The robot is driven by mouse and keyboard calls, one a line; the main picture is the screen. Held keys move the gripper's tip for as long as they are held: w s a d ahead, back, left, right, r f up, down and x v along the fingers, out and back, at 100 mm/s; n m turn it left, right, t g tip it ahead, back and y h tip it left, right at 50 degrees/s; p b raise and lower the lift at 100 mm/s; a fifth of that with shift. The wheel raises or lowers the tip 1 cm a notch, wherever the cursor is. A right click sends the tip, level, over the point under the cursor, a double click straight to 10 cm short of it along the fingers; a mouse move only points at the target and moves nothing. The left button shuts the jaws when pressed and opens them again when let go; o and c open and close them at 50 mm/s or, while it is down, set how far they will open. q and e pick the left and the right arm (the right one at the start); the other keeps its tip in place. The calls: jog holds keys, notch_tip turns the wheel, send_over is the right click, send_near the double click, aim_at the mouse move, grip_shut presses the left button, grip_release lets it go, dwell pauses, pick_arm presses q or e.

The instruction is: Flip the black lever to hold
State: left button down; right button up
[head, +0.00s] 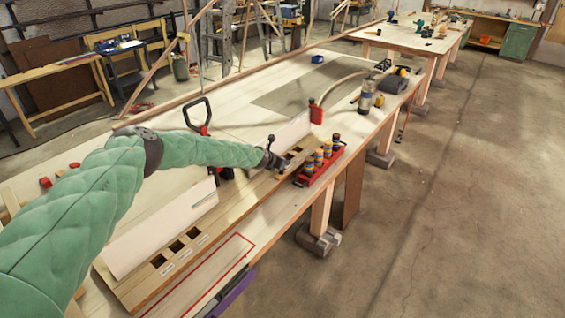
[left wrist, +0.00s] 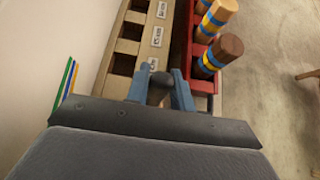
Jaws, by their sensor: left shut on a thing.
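My left gripper (head: 273,160) reaches in over the wooden strip at the middle of the bench. The label text is too small to read. The lever's lower part is hidden by the gripper. My right gripper is in neither view.
A red rack (head: 309,179) with banded wooden pegs (head: 318,158) stands just right of the gripper. Upright pale boards (head: 160,228) line the strip's left side. A black-handled tool with red parts (head: 200,118) stands behind my arm.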

pick_arm(q)
jog(key=shift+w+r, duration=0.1)
jog(key=shift+r, duration=0.05)
jog(key=c, duration=1.3)
grip_release()
jog(key=shift+o, duration=0.5)
jog(key=shift+a, duration=0.1)
jog(key=b+v, duration=0.2)
jog(key=v, duration=0.5)
jog(key=shift+s, duration=0.3)
jog(key=shift+a+r, duration=0.1)
jog(key=shift+a, duration=0.05)
